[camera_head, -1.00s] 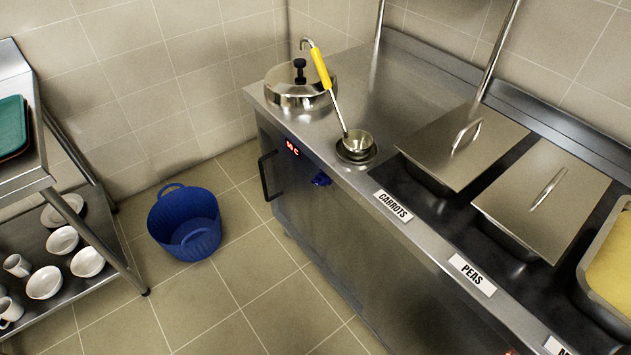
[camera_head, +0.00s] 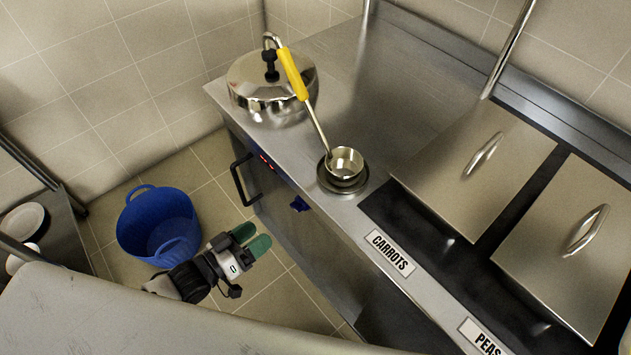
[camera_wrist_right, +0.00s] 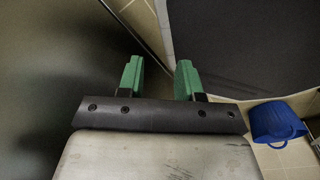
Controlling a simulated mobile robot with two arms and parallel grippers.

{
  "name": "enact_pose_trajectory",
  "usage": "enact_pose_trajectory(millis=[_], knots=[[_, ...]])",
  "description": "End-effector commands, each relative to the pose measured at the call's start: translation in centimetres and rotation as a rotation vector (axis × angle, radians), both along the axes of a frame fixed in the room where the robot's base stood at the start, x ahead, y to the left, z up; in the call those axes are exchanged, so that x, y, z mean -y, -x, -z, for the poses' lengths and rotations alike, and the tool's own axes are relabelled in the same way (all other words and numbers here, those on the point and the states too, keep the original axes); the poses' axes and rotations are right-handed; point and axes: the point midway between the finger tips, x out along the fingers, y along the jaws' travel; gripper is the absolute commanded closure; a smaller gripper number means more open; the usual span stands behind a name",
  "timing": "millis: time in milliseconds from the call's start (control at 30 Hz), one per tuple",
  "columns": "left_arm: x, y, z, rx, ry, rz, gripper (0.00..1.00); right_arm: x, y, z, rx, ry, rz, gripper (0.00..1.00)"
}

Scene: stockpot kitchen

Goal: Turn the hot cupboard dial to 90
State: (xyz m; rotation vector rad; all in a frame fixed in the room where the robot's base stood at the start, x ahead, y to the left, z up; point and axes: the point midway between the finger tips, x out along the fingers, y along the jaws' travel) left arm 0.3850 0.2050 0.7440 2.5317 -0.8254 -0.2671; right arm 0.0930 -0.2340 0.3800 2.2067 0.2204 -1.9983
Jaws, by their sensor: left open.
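The hot cupboard dial is a small blue knob (camera_head: 299,204) on the steel cupboard front, below the counter edge. The red-lit display (camera_head: 267,162) is to its upper left, seen too obliquely to read. My left gripper (camera_head: 252,240), with green fingertips, is in front of the cupboard, lower left of the dial in the head view. It is open, empty and apart from the dial. My right gripper (camera_wrist_right: 160,80) shows only in its wrist view, its green fingers apart with nothing between them.
A black door handle (camera_head: 240,180) juts from the cupboard front. A blue tub (camera_head: 158,226) stands on the floor. On the counter are a lidded steel pot (camera_head: 272,88), a yellow-handled ladle (camera_head: 293,75) in a round well, and lidded pans (camera_head: 475,165).

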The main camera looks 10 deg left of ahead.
Motion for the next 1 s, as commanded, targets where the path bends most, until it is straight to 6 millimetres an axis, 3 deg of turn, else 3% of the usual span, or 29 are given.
enact_pose_trajectory(millis=[167,400,700,1000], knots=[[1.1,-0.3,-1.5,0.014,0.049,0.023,0.34,0.0,0.5,0.0,-0.007,0.000,0.001,0.65],[3.6,-3.7,-1.5,0.018,0.045,0.022,0.34,0.1,2.0,-0.2,-0.031,0.003,0.001,0.65],[6.5,-7.5,-1.3,0.014,0.042,0.021,0.34,0.1,1.0,-0.4,-0.016,0.001,0.001,0.65],[7.2,-8.3,-1.2,0.012,0.041,0.021,0.34,0.1,0.8,-0.5,-0.012,0.002,0.000,0.65]])
